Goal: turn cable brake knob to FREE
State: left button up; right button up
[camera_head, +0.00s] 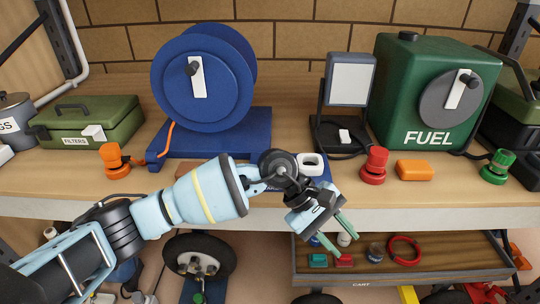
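A blue cable reel (228,66) stands on its blue base (235,125) on the bench, with a white crank bar (198,80) and dark knob on its face. No knob marked as the cable brake or FREE can be read. A blue plate (318,181) with lettering too small to read is partly hidden behind my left wrist; whether it carries the brake knob I cannot tell. My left gripper (346,244) is in front of the bench edge, right of the reel and below the plate. Its green fingers are apart and empty. My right gripper is not in view.
A green FUEL tank (408,75) with a grey dial, a dark-framed lamp (350,80), a red knob (375,163), an orange block (414,170) and a green knob (497,167) stand right. A green filter box (88,122) and orange knob (113,158) stand left. A cart (450,266) is below.

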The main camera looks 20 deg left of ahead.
pick_arm(q)
jog(key=w+a+r+m+t+y, duration=0.3)
jog(key=w+a+r+y, duration=0.3)
jog(key=a, duration=0.4)
jog(key=w+a+r+m+t+y, duration=0.25)
jog(key=w+a+r+y, duration=0.35)
jog(key=a, duration=0.3)
jog(key=shift+n+h, duration=0.25)
jog(key=shift+h, duration=0.55)
jog(key=shift+w+r+b+x, duration=0.1)
jog(key=shift+w+x, duration=0.1)
jog(key=shift+x, duration=1.25)
jog(key=shift+w+r+b+x, duration=0.1)
jog(key=shift+w+x, duration=0.15)
jog(key=shift+x, duration=1.2)
jog(key=shift+w+r+b+x, duration=0.1)
jog(key=shift+w+x, duration=0.1)
jog(key=shift+x, duration=1.25)
jog(key=shift+d, duration=0.1)
jog(key=shift+c, duration=0.3)
grip_shut()
